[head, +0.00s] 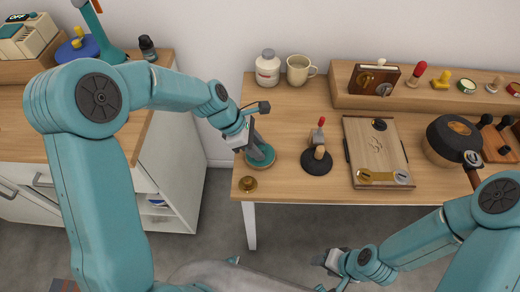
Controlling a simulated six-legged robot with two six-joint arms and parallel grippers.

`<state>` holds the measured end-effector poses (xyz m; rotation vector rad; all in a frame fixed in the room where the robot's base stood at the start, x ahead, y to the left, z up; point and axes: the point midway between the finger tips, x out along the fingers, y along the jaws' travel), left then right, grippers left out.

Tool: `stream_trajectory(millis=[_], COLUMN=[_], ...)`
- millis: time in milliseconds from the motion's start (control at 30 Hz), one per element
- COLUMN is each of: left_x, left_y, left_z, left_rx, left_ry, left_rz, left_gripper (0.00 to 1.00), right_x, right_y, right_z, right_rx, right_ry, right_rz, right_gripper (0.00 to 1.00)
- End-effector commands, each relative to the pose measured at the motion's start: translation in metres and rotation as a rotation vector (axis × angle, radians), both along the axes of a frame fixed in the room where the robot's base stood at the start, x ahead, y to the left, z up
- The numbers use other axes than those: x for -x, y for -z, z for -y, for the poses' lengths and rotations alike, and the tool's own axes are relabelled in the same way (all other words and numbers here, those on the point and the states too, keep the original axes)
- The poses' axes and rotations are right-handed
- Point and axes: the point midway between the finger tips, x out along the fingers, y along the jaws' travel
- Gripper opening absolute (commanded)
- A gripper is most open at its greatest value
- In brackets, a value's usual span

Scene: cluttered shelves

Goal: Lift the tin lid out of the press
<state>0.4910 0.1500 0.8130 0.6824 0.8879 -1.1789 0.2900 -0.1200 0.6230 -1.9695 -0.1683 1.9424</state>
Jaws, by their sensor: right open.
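A round teal disc on a wooden base (260,157) stands near the left front of the table; it may be the press, but I cannot tell for sure. A small brass round piece (248,184) lies in front of it, near the table edge. I cannot make out the tin lid with certainty. My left gripper (255,128) is at the teal disc, its dark jaw parts beside and above it; they hide part of it, and whether they hold anything is unclear. My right gripper (326,268) is open, low in front of the table and away from the objects.
A black round stand with a red-topped handle (317,162) is right of the teal disc. A wooden board (376,150), a black pan-like item (452,138), a white jar (267,68) and a mug (298,70) are also on the table. A raised shelf (430,98) runs along the back.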

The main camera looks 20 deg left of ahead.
Motion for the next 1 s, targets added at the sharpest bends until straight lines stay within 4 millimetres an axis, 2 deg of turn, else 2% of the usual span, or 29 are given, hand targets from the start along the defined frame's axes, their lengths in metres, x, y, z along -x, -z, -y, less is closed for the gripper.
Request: stream_trajectory(millis=[33, 67, 767, 1000], left_x=[0.001, 0.001, 0.002, 0.001], left_y=[0.003, 0.003, -0.002, -0.014], left_z=[0.000, 0.000, 0.000, 0.000], left_rx=[-0.002, -0.002, -0.002, -0.001], left_ry=[0.001, 0.001, 0.002, 0.001], left_rz=[-0.003, -0.003, -0.005, -0.002], left_gripper=[0.08, 0.00, 0.00, 0.00], right_x=[0.000, 0.000, 0.000, 0.000], right_y=[0.001, 0.001, -0.006, -0.016], right_z=[0.000, 0.000, 0.000, 0.000], right_rx=[0.000, 0.000, 0.000, 0.000], right_ry=[0.000, 0.000, 0.000, 0.000], right_rz=[0.000, 0.000, 0.000, 0.000], right_gripper=[0.54, 0.54, 0.54, 0.54])
